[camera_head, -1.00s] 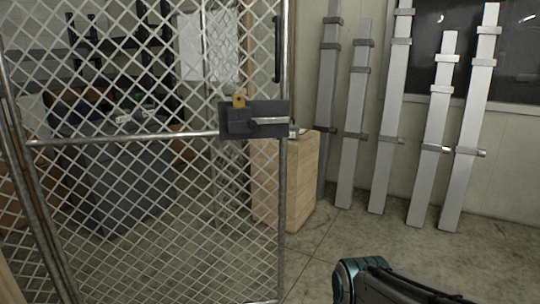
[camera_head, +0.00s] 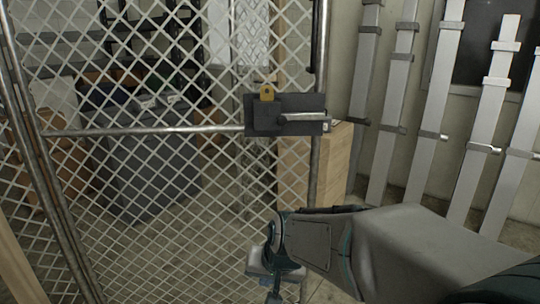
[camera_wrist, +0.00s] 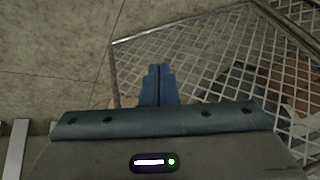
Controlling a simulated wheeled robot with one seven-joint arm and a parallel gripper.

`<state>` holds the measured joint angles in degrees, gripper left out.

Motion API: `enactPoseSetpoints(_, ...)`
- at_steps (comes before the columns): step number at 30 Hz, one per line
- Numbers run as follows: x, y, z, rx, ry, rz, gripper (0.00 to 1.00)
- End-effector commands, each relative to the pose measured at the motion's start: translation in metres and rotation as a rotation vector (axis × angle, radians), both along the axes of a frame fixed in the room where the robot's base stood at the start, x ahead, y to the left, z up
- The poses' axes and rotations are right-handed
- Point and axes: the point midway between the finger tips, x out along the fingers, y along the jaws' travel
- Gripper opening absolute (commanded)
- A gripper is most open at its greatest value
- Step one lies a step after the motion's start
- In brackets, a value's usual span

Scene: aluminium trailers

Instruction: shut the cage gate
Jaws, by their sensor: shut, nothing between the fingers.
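The cage gate (camera_head: 185,131) is a chain-link mesh panel on a grey metal tube frame, filling the left half of the head view. My gripper (camera_head: 272,292) is in front of the gate's lower right part, below the lock box, and looks apart from the handle. In the wrist view the shut, empty fingers (camera_wrist: 158,84) point at the floor, with the gate's frame and mesh (camera_wrist: 215,70) beyond them. Contact with the mesh cannot be told.
Behind the mesh stand a grey bin (camera_head: 145,165) and dark shelving. A wooden box (camera_head: 325,158) stands just behind the gate's right edge. Several pale metal posts (camera_head: 437,110) lean against the right wall. Bare concrete floor (camera_wrist: 60,50) shows in the wrist view.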

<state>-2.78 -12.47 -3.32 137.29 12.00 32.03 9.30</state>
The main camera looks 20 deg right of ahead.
Motion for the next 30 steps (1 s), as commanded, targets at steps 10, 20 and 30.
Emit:
enactPoseSetpoints(10, 0.188, -0.035, 0.053, 0.33, -0.489, -0.732, 0.0)
enactPoseSetpoints(20, 0.259, -0.126, 0.084, 0.474, -1.048, -1.361, 0.0)
enactPoseSetpoints(30, 0.251, -0.162, 0.097, 0.486, -1.424, -1.59, 0.0)
